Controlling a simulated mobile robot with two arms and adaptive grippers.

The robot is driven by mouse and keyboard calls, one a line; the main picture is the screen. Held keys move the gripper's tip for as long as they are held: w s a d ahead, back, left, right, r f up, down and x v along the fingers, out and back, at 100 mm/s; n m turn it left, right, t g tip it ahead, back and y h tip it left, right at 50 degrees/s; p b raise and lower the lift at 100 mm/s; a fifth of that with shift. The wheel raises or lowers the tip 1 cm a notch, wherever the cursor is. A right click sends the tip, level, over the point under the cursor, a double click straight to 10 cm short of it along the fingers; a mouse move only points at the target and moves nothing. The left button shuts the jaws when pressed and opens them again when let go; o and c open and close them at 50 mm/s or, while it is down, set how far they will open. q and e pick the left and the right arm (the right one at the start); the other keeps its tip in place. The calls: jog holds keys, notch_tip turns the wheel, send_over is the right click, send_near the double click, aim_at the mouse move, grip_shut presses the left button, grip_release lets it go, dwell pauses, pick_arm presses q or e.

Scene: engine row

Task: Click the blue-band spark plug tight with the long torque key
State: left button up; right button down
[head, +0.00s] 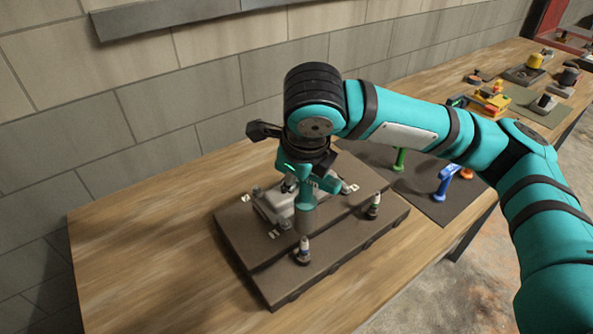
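My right gripper (308,172) is over the engine block (271,206). It appears shut on a teal T-shaped key (306,194) whose grey lower end points down at the block. The wrist hides most of the grip, and whether the key's end touches anything is hidden. A white spark plug with a bluish band (303,249) stands upright on the front of the dark base (275,287), nearer than the key and apart from it. Another spark plug with a green band (374,205) stands on the base's right side. My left gripper is not in view.
A dark mat (432,208) right of the base holds a green key (400,158), a blue key (446,182) and an orange item (466,173). More parts, including a yellow tool (490,103), stand farther along the wooden bench (150,255). Its left part is clear.

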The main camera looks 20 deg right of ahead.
jog(key=shift+f+b, duration=1.85)
jog(key=shift+f, duration=3.3)
jog(key=shift+f+p, duration=0.25)
jog(key=shift+p, duration=0.1)
jog(key=shift+s+d+p, duration=0.1)
jog(key=shift+s+p, duration=0.15)
jog(key=shift+p, duration=0.25)
jog(key=shift+w+p, duration=0.25)
jog(key=shift+p, duration=0.2)
